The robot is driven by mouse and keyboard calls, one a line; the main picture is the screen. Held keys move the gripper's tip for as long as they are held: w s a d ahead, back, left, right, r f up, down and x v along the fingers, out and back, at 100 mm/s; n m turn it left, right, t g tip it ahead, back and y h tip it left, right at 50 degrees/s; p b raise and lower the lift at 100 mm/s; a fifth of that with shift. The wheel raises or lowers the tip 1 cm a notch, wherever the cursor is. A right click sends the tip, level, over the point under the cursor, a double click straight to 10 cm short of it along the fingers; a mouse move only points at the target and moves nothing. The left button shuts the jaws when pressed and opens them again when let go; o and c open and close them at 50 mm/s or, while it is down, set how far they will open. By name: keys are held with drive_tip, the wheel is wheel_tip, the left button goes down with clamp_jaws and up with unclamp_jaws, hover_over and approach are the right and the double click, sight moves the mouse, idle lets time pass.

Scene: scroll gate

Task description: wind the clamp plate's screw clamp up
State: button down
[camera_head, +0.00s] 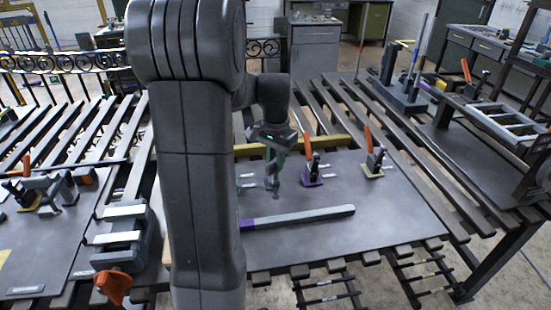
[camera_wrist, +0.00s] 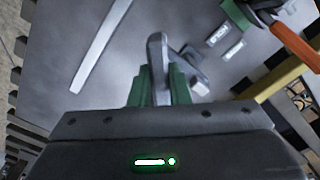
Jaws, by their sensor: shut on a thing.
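The clamp plate (camera_head: 390,215) is a grey sheet lying on the slatted bench. My gripper (camera_head: 272,168) points down over its left part, beside my arm. In the wrist view the green fingers of my gripper (camera_wrist: 158,90) are shut on an upright grey metal piece (camera_wrist: 157,58), which looks like the handle of the screw clamp. More grey clamp parts (camera_wrist: 190,70) show just behind it. In the head view the screw clamp's grey body (camera_head: 271,186) stands under my gripper. Its screw and foot are mostly hidden.
Two orange-handled toggle clamps (camera_head: 308,165) (camera_head: 373,155) stand on the plate to the right. A grey bar with a purple end (camera_head: 305,216) lies in front. A vise-like block with an orange handle (camera_head: 120,245) is at left. The plate's front right is clear.

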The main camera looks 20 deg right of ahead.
sight(275, 160)
drive_tip(key=n, duration=0.4)
drive_tip(key=shift+n+p, duration=0.3)
drive_tip(key=n, duration=0.4)
drive_tip(key=shift+n, duration=0.4)
drive_tip(key=c, duration=1.4)
unclamp_jaws()
drive_tip(key=shift+o, duration=0.2)
wheel_tip(275, 160, up, 14)
